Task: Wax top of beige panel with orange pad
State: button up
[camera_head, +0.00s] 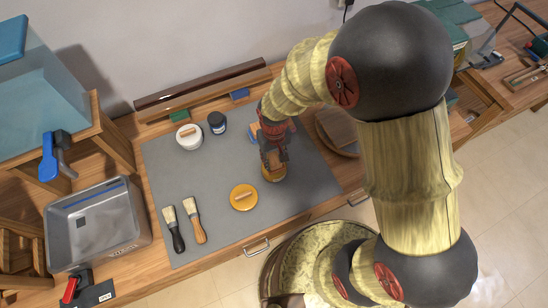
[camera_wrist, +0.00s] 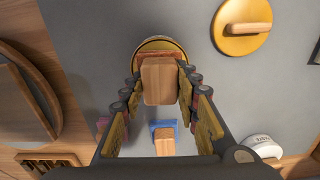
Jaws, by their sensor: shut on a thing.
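My gripper (camera_head: 273,156) is shut on the wooden handle (camera_wrist: 159,82) of the orange pad (camera_wrist: 160,56). The pad shows only as an orange-brown edge beyond the handle in the wrist view. A round yellow-rimmed tin (camera_head: 274,175) lies under the pad; I cannot tell if they touch. A light brown panel (camera_head: 339,127), perhaps the beige panel, sits on a round wooden tray right of the grey mat, partly behind my arm. It also shows at the left of the wrist view (camera_wrist: 20,95).
A yellow disc with a wooden handle (camera_head: 243,198) lies on the grey mat (camera_head: 225,245), near two brushes (camera_head: 184,225). A white jar (camera_head: 188,137) and a dark jar (camera_head: 217,122) stand at the back. A metal basin (camera_head: 97,225) is at left.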

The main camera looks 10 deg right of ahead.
aim_at(274, 159)
jog(key=shift+f, duration=0.4)
dwell(1.1)
jog(key=shift+r, duration=0.1)
jog(key=shift+r+p, duration=2.65)
jog(key=shift+r, duration=0.85)
